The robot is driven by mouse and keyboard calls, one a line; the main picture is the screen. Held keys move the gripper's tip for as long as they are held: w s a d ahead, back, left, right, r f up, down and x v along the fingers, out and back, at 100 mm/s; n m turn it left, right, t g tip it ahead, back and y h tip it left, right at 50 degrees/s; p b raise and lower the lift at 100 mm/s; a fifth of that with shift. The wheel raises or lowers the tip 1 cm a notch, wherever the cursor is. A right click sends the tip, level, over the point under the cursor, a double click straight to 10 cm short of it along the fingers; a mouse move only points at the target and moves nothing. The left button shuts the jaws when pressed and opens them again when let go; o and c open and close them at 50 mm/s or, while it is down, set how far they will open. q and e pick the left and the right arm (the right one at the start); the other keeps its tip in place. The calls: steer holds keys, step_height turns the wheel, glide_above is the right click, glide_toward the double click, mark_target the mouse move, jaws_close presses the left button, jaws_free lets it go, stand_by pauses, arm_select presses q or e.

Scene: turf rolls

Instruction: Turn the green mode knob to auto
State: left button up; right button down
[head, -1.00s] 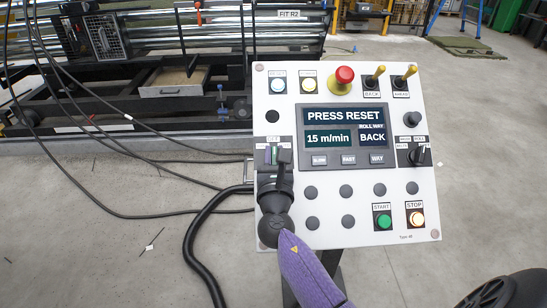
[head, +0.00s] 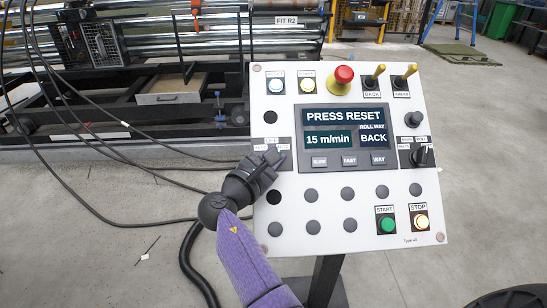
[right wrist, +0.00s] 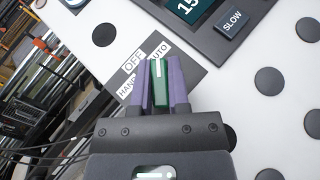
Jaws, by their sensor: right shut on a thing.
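The green mode knob (right wrist: 158,88) sits between the two purple fingers of my right gripper (right wrist: 160,95), which is shut on it. Its white mark points up in the right wrist view, toward the word AUTO on the grey label plate (right wrist: 185,62). OFF and HAND are to the left of that word. In the head view my right gripper (head: 272,158) reaches the label plate at the panel's left side from the lower left, tilted, and hides the knob. My left gripper is not in view.
The white control panel (head: 345,235) has a screen (head: 344,117) reading PRESS RESET, a red emergency button (head: 344,75), a black selector (head: 422,156) at right, a green START button (head: 387,224) and a lit STOP button (head: 420,222). Cables (head: 100,207) lie on the floor at left.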

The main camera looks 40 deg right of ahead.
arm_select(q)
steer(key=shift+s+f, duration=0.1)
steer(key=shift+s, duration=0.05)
arm_select(e)
steer(key=shift+f+m+g, duration=0.3)
steer(key=shift+f+g, duration=0.1)
steer(key=shift+f, duration=0.05)
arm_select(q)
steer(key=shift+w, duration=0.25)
arm_select(e)
steer(key=c, duration=0.6)
jaws_free()
steer(key=shift+s+r, duration=0.1)
steer(key=shift+s, duration=0.1)
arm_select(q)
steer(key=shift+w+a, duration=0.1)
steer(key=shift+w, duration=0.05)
arm_select(e)
steer(key=shift+w+a, duration=0.1)
steer(key=shift+w, duration=0.2)
steer(key=shift+r, duration=0.1)
arm_select(q)
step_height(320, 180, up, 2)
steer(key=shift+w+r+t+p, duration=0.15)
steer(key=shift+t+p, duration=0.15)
steer(key=shift+p, duration=0.8)
arm_select(e)
steer(key=v, duration=1)
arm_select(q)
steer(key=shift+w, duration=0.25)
